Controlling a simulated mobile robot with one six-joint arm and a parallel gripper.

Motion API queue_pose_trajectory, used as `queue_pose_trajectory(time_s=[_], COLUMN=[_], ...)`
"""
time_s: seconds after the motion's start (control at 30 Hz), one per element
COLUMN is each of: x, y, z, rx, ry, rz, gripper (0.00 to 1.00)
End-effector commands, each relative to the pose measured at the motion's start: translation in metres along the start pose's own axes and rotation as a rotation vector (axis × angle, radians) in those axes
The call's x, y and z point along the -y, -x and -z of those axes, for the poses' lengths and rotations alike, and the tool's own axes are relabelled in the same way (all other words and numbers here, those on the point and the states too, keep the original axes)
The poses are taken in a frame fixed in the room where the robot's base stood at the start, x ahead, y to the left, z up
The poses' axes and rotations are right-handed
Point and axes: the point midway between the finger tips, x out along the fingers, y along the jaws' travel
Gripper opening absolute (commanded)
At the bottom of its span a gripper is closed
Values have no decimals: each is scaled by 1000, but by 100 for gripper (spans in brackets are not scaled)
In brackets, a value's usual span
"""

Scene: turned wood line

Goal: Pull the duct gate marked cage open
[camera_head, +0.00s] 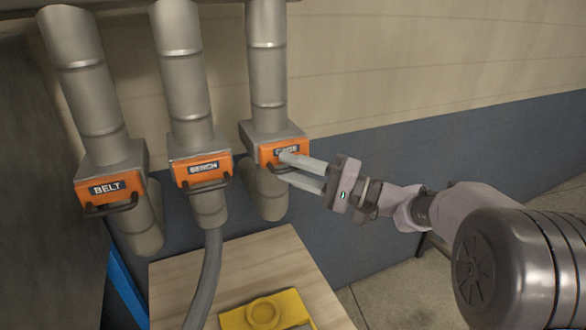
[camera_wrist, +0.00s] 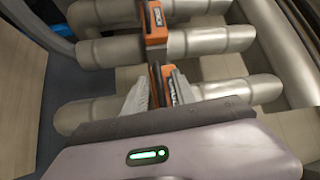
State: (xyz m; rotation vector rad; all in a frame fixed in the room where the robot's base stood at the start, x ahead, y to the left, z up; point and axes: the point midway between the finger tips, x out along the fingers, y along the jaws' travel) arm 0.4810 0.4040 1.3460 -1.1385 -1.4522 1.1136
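The cage duct gate (camera_head: 284,151) is an orange plate with a dark label and a dark bar handle, set in a grey box on the right-hand duct. Its orange front lies close against the box. My gripper (camera_head: 282,168) is at this gate from the right, its two pale fingers apart, one above the other, around the handle's height. In the wrist view the open fingers (camera_wrist: 160,80) stand on either side of the gate's orange plate (camera_wrist: 171,90) and a dark bar. Whether a finger touches the handle I cannot tell.
The bench gate (camera_head: 203,170) and belt gate (camera_head: 108,190) sit on ducts to the left, each with a handle. A grey hose (camera_head: 207,275) hangs below the bench duct. A wooden top (camera_head: 260,262) below holds a yellow object (camera_head: 264,310). A wall stands behind.

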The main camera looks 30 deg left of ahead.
Motion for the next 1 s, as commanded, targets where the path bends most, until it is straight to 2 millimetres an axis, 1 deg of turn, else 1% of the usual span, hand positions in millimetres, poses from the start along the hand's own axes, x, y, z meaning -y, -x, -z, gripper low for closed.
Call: queue_pose_trajectory(time_s=[0.03,0.1,0.17,1.0], x=[0,0,0,0], y=[0,0,0,0], z=[0,0,0,0], rx=[0,0,0,0], ry=[0,0,0,0], rz=[0,0,0,0], gripper=[25,11,0,0])
